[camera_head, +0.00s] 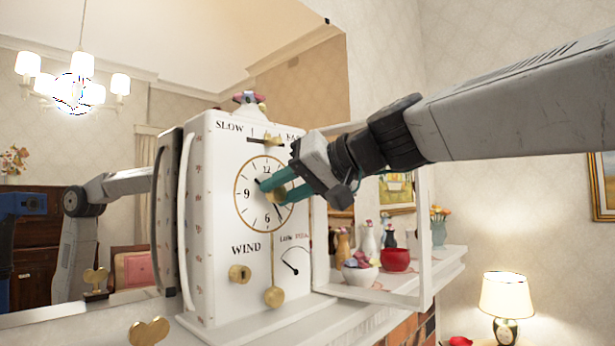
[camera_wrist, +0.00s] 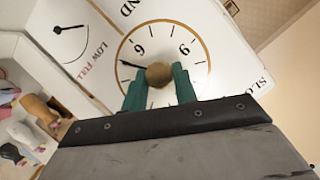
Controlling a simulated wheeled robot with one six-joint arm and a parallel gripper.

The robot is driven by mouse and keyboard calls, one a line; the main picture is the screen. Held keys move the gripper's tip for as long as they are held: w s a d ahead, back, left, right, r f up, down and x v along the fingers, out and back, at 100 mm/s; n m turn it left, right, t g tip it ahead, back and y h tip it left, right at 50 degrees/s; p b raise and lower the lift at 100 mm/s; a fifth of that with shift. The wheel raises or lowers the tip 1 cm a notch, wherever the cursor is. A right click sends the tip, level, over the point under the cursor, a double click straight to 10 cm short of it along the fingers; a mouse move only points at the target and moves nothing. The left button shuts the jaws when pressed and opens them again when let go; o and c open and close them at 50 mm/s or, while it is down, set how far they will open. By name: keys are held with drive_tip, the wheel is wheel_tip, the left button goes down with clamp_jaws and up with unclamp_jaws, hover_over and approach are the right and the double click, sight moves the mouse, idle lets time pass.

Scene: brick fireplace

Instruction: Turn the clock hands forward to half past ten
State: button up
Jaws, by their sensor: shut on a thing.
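The white clock (camera_head: 226,150) stands on the mantel, its round dial (camera_head: 237,208) ringed in gold with black numerals. My gripper (camera_head: 273,193) reaches in from the upper right, its teal fingers shut on the round brass knob (camera_wrist: 159,73) at the dial's centre. The knob also shows in the head view (camera_head: 276,196). One dark hand (camera_wrist: 130,64) points between 4 and 5, near 5. A short dark tip (camera_head: 258,182) shows near 10 in the head view, seemingly the other hand. The fingers hide part of the dial's right side.
The clock's open glass-framed door (camera_head: 425,240) stands right of the dial, under my arm. A brass pendulum (camera_head: 274,296) hangs below. A brass winding key (camera_head: 149,331) is at front left.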

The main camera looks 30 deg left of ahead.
drive_tip(key=shift+s, duration=0.2)
drive_tip(key=o, duration=1)
drive_tip(key=shift+s+a, duration=0.1)
drive_tip(key=shift+c, duration=0.2)
drive_tip(key=shift+d+r, duration=0.1)
drive_tip(key=shift+d, duration=0.25)
drive_tip(key=v, duration=0.7)
drive_tip(key=shift+d, duration=0.2)
